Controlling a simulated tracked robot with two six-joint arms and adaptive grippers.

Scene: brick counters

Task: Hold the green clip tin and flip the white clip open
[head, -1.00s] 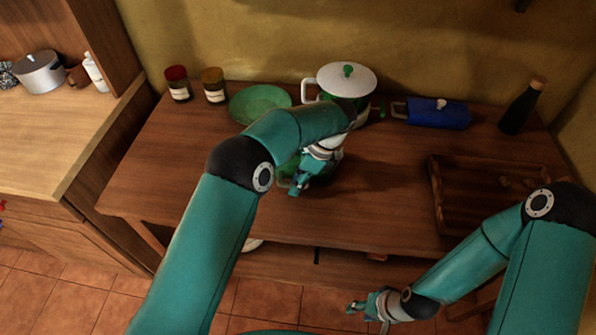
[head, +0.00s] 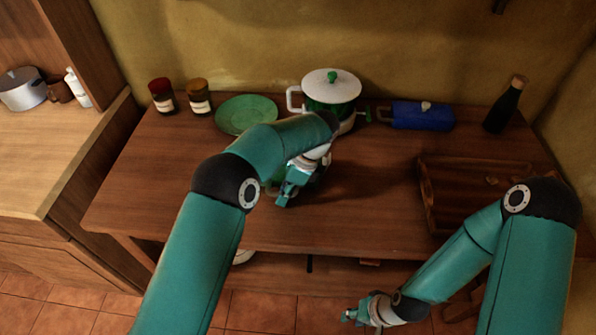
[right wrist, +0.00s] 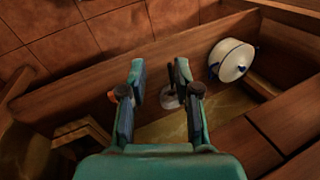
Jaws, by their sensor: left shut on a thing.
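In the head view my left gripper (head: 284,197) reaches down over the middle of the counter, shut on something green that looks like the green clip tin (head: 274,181). My wrist and fingers hide most of it, and I cannot make out the white clip. My right gripper (head: 348,315) is low in front of the counter, apart from the tin. In the right wrist view its two fingers (right wrist: 160,76) are spread, with nothing between them.
Behind stand two jars (head: 199,97), a green plate (head: 246,114), a white-lidded pot (head: 332,86), a blue container (head: 422,116) and a dark bottle (head: 504,106). A wooden tray (head: 428,204) lies right. A white pot (right wrist: 232,60) shows in the right wrist view.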

